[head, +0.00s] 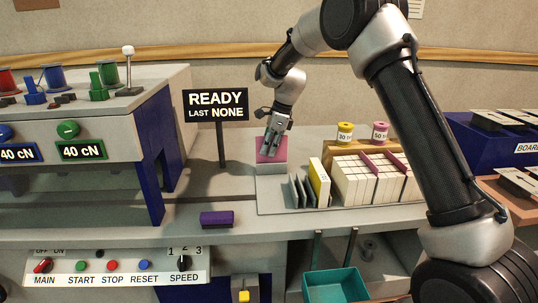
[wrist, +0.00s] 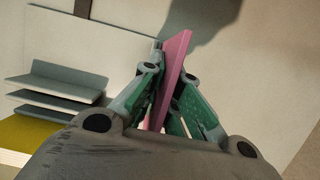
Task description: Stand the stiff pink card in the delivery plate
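My gripper (head: 272,144) points down and is shut on the stiff pink card (head: 266,154). In the wrist view the gripper (wrist: 166,92) has its green-padded fingers on both faces of the pink card (wrist: 178,50), which shows nearly edge-on. In the head view the card is partly behind the fingers, above a pale block-like part (head: 272,169); I cannot tell whether they touch. A light grey plate (head: 290,209) lies on the bench below, with several upright grey fins (head: 300,190). The fins also show in the wrist view (wrist: 65,85). Which part is the delivery plate is unclear.
A yellow card (head: 319,178) stands beside the fins, with rows of white blocks (head: 355,182) and spools to the right. A READY sign (head: 216,104) stands left of my gripper. A purple block (head: 217,218) lies near the front edge. A teal bin (head: 335,286) is below.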

